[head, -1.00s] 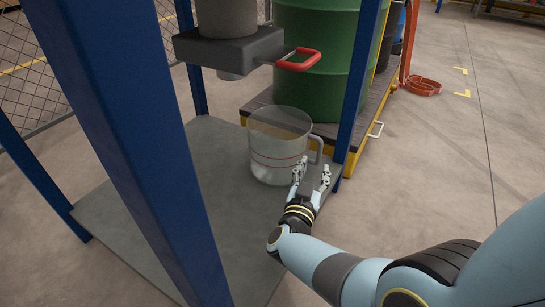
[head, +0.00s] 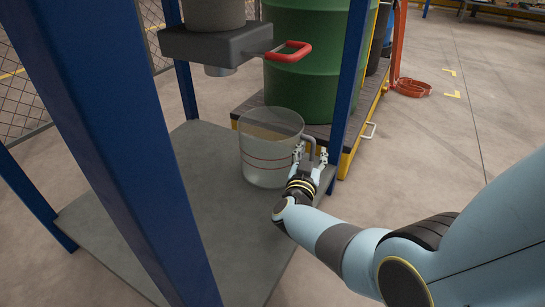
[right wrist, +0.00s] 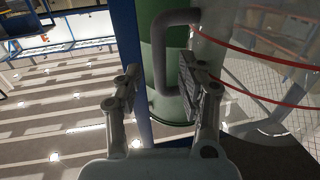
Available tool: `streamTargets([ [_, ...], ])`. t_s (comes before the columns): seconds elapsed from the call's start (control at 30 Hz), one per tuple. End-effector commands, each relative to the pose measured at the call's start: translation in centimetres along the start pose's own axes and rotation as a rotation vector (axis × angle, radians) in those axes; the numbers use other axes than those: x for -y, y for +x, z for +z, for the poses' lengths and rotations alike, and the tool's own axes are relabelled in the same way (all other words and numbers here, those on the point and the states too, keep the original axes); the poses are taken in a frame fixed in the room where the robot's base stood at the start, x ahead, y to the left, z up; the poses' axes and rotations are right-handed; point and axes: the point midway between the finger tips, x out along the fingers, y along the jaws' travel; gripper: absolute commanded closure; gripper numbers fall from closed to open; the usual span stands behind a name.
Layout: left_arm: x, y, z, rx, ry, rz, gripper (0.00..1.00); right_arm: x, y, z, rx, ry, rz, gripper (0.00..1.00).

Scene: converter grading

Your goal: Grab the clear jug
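The clear jug (head: 266,150) stands upright on the grey platform (head: 215,215), with a red line around its wall and a grey handle on its right side. My right gripper (head: 311,158) is at the handle. In the right wrist view the grey handle (right wrist: 158,62) shows ahead of and between the two fingers, and the jug's clear wall with red lines (right wrist: 260,75) is at the right. The right gripper (right wrist: 160,85) is open, its fingers apart. Whether a finger touches the handle I cannot tell. My left gripper is out of view.
A blue post (head: 350,75) rises just behind and right of the handle. A wide blue post (head: 130,130) stands at the left front. A grey hopper block with a red handle (head: 287,52) hangs above the jug. A green drum (head: 314,80) stands behind.

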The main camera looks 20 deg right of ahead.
Motion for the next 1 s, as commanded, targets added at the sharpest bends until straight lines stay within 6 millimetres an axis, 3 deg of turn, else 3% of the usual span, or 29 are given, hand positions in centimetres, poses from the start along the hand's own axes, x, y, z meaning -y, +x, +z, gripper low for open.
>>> streamTargets([
  [0.23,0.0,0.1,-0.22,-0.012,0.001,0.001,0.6,0.01,0.13,-0.08,-0.001,0.0,0.0,0.6],
  [0.57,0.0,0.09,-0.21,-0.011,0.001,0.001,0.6,0.0,0.1,-0.05,-0.001,0.0,0.0,1.0],
  [1.0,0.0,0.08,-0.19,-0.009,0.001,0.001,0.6,0.02,0.11,-0.09,-0.002,0.001,0.0,1.0],
])
